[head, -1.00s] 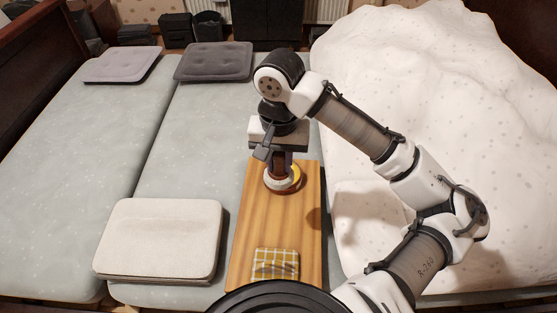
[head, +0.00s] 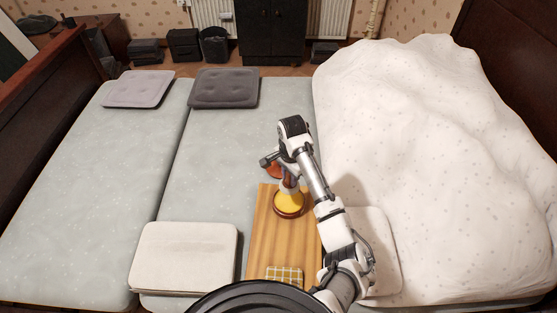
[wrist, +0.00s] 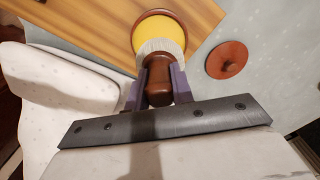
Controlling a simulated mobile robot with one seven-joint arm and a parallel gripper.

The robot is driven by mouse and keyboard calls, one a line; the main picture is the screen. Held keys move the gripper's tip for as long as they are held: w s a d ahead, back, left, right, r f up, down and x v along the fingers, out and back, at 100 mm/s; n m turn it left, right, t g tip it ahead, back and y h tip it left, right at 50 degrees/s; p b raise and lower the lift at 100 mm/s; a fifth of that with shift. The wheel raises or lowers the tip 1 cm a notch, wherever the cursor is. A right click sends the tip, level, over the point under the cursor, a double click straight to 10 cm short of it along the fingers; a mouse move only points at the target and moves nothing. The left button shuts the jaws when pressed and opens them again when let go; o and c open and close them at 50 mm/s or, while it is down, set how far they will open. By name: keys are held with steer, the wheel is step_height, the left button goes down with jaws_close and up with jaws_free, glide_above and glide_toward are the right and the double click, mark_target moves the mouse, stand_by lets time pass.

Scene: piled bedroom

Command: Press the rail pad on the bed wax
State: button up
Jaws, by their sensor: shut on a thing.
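The bed wax is a yellow round in a dark brown dish, on a wooden board (head: 268,240) on the bed; it shows in the head view (head: 289,206) and the wrist view (wrist: 156,29). My gripper (wrist: 158,84) is shut on the brown handle of the rail pad (wrist: 160,47), whose pale, bristly end faces the wax. In the head view, my gripper (head: 288,176) is over the far part of the dish. The pad overlaps the wax's edge in the wrist view; I cannot tell whether they touch.
A reddish-brown round lid (wrist: 227,59) lies on the bed beside the board. A pale cushion (head: 184,256) is at left, and a bulky white duvet (head: 425,150) fills the right.

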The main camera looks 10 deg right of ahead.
mark_target(289, 189)
steer(key=shift+s+f, duration=0.1)
steer(key=shift+f, duration=0.55)
step_height(289, 189, down, 6)
steer(key=b, duration=0.6)
steer(key=shift+r, duration=0.25)
steer(key=shift+f+b, duration=0.4)
steer(key=shift+f, duration=0.1)
steer(key=shift+f+p, duration=0.1)
steer(key=shift+p, duration=0.3)
stand_by(1.9)
step_height(289, 189, up, 5)
steer(key=p, duration=0.5)
steer(key=shift+r+p, duration=0.55)
steer(key=shift+r, duration=0.5)
